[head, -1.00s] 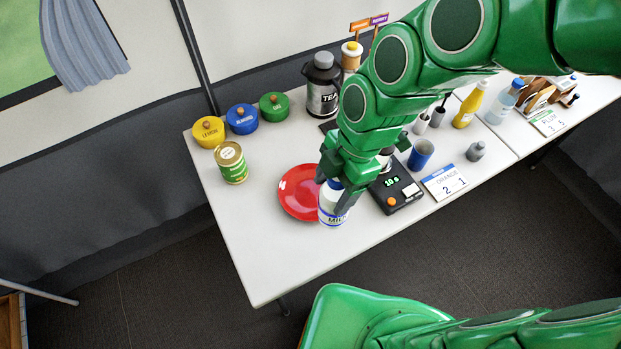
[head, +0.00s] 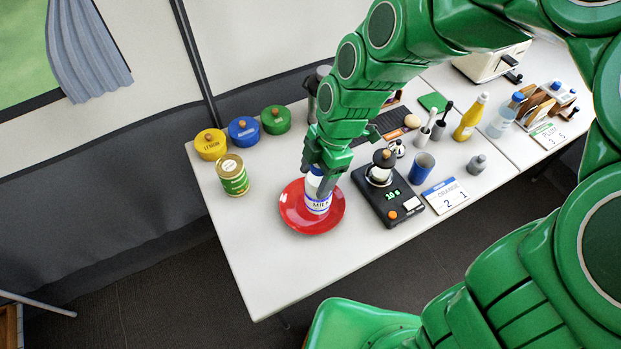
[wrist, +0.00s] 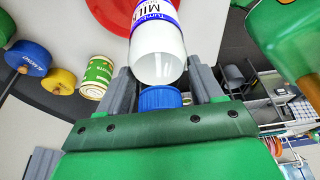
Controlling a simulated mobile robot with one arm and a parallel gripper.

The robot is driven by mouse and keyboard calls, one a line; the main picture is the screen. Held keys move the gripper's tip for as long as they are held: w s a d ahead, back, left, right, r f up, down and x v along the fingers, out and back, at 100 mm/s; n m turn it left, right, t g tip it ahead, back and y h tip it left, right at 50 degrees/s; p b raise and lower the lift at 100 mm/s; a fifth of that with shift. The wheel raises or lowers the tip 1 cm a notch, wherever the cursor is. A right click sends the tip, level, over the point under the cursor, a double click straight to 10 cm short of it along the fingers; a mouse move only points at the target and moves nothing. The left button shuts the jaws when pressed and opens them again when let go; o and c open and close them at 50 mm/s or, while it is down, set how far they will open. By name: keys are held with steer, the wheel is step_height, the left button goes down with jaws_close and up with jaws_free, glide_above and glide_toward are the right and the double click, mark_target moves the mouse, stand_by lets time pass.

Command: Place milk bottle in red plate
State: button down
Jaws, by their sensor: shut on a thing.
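The milk bottle (head: 317,203) is white with a blue label reading MILK and a blue cap. It stands upright over the middle of the red plate (head: 298,221); I cannot tell whether its base touches the plate. My gripper (head: 322,180) points down from above and is shut on the bottle's upper part. In the wrist view my gripper (wrist: 160,95) has a finger on each side of the bottle's neck and blue cap, and the milk bottle (wrist: 160,55) extends away toward the red plate (wrist: 108,14).
A green-labelled can (head: 232,175) and yellow (head: 210,144), blue (head: 243,131) and green (head: 275,119) pots stand left of the plate. A black scale (head: 388,197) with a small pot on it stands at the right. The table's front left is clear.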

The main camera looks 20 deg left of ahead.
steer(key=w+a+f, duration=0.2)
steer(key=w+f, duration=0.1)
steer(key=f, duration=0.4)
steer(key=shift+a+f, duration=0.15)
steer(key=shift+f, duration=0.3)
stand_by(0.3)
steer(key=shift+c, duration=0.8)
jaws_free()
steer(key=v, duration=1.2)
